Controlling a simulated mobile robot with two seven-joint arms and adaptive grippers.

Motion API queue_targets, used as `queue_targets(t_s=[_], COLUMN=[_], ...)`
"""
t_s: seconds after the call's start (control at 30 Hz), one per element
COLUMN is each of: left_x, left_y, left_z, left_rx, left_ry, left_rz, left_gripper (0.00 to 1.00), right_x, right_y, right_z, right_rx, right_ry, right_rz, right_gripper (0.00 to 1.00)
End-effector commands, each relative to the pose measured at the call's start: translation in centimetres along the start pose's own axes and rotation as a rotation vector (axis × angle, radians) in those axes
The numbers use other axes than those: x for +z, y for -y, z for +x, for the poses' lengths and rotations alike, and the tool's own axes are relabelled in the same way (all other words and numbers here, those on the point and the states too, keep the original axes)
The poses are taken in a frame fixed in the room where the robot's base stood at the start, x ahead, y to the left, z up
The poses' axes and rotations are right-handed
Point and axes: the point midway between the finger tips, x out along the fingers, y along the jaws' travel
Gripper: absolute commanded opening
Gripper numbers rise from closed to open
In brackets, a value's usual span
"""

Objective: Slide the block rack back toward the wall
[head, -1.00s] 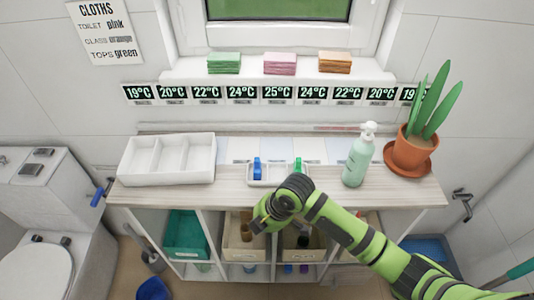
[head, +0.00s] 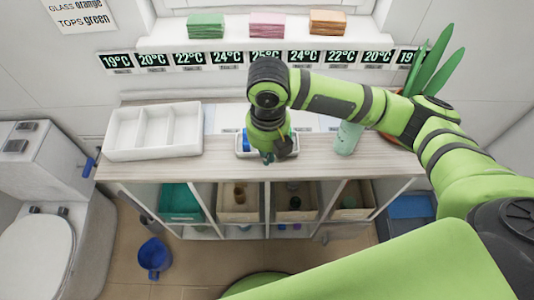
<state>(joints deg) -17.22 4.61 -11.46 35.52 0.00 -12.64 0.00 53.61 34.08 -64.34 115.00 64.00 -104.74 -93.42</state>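The block rack (head: 244,153), a small white tray, sits near the front edge of the wood-topped cart (head: 330,160) in the head view. A blue block (head: 246,141) shows in its left part. The rest of the rack is largely hidden behind my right gripper (head: 268,156). That gripper points down over the middle and front of the rack. Its fingertips are small and dark here, so I cannot tell whether they are open or shut, or whether they touch the rack. My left gripper is not in view.
A white three-compartment tray (head: 112,135) stands to the left on the cart. A mint pump bottle (head: 347,138) and a potted plant (head: 428,62) stand to the right, partly behind my arm. A sill with folded cloths (head: 206,26) runs along the wall behind.

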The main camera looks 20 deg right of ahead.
Motion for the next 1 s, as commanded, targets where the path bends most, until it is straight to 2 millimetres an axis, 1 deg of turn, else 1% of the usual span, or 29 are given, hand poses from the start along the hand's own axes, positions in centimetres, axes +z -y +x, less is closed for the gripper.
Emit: queue_targets(t_s=[0.37,0.4,0.5,0.63,0.8,1.0], left_x=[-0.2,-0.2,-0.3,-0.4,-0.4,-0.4], left_y=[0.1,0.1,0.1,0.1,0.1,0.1], left_z=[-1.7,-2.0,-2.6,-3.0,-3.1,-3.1], left_rx=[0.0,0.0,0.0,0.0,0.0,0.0], left_ry=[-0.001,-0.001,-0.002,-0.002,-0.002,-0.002], left_rz=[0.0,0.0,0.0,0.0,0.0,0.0], left_gripper=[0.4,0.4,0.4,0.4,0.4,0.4], right_x=[-0.1,0.3,2.1,3.2,4.0,4.0], right_y=[0.0,0.0,0.0,-0.1,0.0,0.0], right_z=[8.0,8.2,7.9,8.1,8.2,8.2], right_rx=[-0.002,0.0,0.001,0.001,0.002,0.003], right_ry=[-0.004,0.0,0.003,0.001,0.001,0.002], right_rz=[0.004,0.005,0.006,0.003,0.003,0.002], right_gripper=[0.0,0.0,0.0,0.0,0.0,0.0])
